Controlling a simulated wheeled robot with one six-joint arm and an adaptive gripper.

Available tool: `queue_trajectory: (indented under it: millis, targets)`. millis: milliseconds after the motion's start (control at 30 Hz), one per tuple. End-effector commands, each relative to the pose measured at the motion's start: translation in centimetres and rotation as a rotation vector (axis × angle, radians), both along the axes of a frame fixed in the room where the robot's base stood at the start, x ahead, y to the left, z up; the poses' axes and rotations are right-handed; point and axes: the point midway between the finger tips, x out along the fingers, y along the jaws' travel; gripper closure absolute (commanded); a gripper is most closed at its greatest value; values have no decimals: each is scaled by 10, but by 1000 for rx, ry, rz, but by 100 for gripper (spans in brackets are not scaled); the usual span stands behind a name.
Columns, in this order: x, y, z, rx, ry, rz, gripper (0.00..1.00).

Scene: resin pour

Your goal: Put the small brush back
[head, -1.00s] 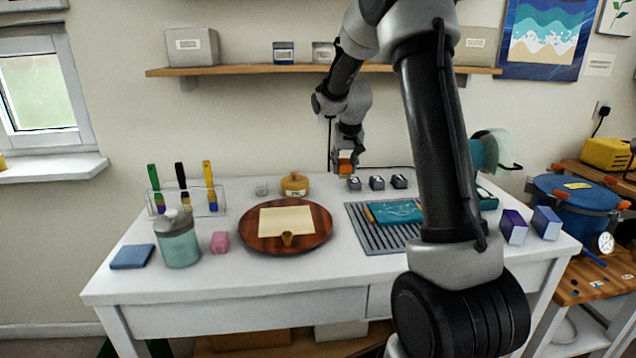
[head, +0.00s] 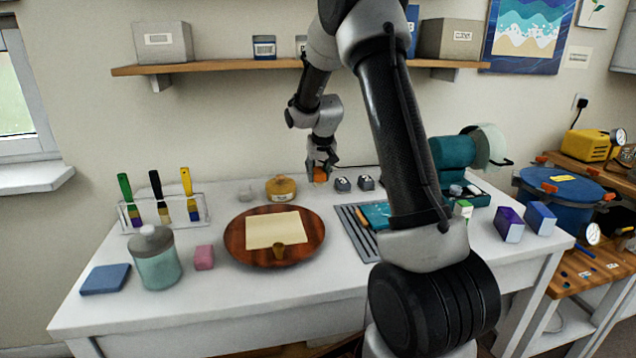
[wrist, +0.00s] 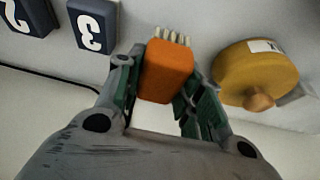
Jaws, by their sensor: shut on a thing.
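My gripper (head: 321,165) is shut on an orange block with a row of pale bristles, which looks like the small brush (wrist: 166,72). In the wrist view the brush sits between the two fingers, bristles pointing away from the palm. In the head view the brush (head: 320,175) is low over the back of the white table, between the yellow lidded pot (head: 281,189) and the dark numbered blocks (head: 343,184). I cannot tell whether it touches the table.
The yellow pot is close on the right in the wrist view (wrist: 250,75); the numbered blocks are at upper left. A round wooden board (head: 236,246) with a paper sheet lies in front. A clear rack (head: 205,210) with several brushes stands at left. A shelf (head: 225,66) hangs above.

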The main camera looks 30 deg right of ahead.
Motion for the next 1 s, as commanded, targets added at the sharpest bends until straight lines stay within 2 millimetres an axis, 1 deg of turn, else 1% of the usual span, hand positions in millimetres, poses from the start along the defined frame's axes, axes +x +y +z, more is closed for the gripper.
queue_trajectory:
  millis: [100,200,567,600,667,700,1000]
  targets:
    - [-1,0,-18,1,4,0,85]
    - [-1,0,-31,0,3,1,85]
    - [0,0,-36,0,1,0,85]
    - [0,0,-36,0,0,-1,59]
    - [0,0,-36,0,0,-1,48]
    - [0,0,-36,0,0,-1,42]
    - [0,0,-35,0,0,0,42]
